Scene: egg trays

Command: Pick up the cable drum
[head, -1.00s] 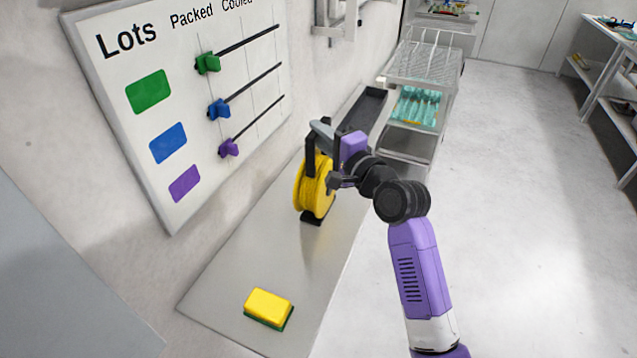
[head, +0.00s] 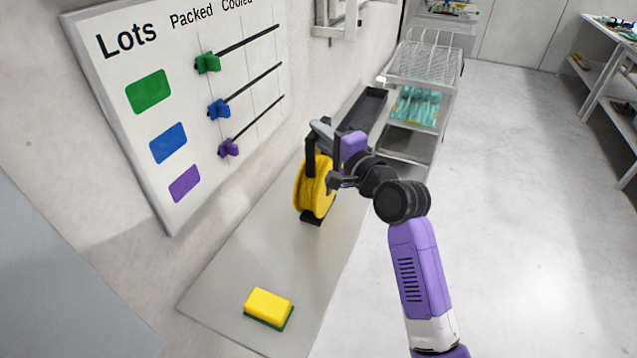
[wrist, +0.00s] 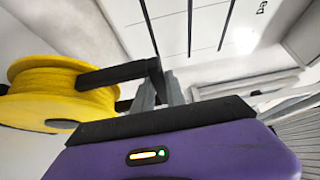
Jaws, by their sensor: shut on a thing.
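The cable drum (head: 314,187) is a yellow reel with a black frame and a handle at its top. It is upright over the grey shelf below the wall board; whether its foot touches the shelf I cannot tell. My gripper (head: 323,135) is at the top of the drum, shut on its handle. In the wrist view the drum (wrist: 60,92) is at the left, with its black frame reaching to the gripper's grey fingers (wrist: 160,92). The fingertips are partly hidden by my purple gripper body.
A yellow and green sponge (head: 269,306) lies at the shelf's near end. A black tray (head: 364,108) is behind the drum. A wire rack (head: 424,65) and teal egg trays (head: 415,106) stand farther back. The wall board (head: 175,80) with sliders is at the left.

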